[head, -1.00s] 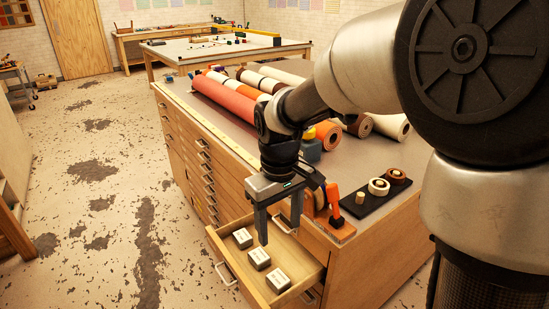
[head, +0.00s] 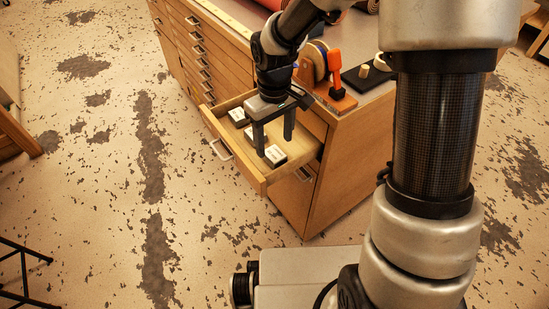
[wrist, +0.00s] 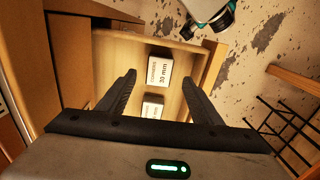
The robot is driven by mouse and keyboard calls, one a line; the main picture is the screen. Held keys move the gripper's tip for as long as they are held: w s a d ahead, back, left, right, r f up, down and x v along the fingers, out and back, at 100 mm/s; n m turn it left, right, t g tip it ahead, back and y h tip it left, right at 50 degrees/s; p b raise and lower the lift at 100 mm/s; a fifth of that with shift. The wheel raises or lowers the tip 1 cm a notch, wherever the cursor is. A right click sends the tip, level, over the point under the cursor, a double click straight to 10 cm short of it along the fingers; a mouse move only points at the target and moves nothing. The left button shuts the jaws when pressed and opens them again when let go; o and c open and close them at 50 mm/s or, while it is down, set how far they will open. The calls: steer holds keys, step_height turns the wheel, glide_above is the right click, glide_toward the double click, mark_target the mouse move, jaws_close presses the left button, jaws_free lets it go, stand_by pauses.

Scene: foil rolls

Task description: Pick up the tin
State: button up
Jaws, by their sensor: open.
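The tins look like small boxes with white printed tops and dark sides. Three of them lie in a row in the open wooden drawer (head: 229,164): a far one (head: 237,114), a middle one (head: 249,133) partly hidden by a finger, and a near one (head: 276,153). My gripper (head: 274,147) is open and empty, pointing down over the drawer. In the wrist view, one tin (wrist: 159,71), marked 30 mm, lies between and just beyond my fingertips (wrist: 159,81). A second tin (wrist: 152,106) lies between the fingers, its lower part hidden by my gripper's body.
The drawer's walls stand close around the tins. On the cabinet top are a tape dispenser with an orange part (head: 334,75) and a dark tray (head: 366,75) with small rolls. The floor left of the cabinet is mostly open.

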mark_target(275, 154)
step_height(275, 154, down, 5)
steer(key=shift+f+b, duration=0.15)
steer(key=shift+b, duration=0.8)
steer(key=c, duration=1.2)
steer(key=shift+w, duration=0.1)
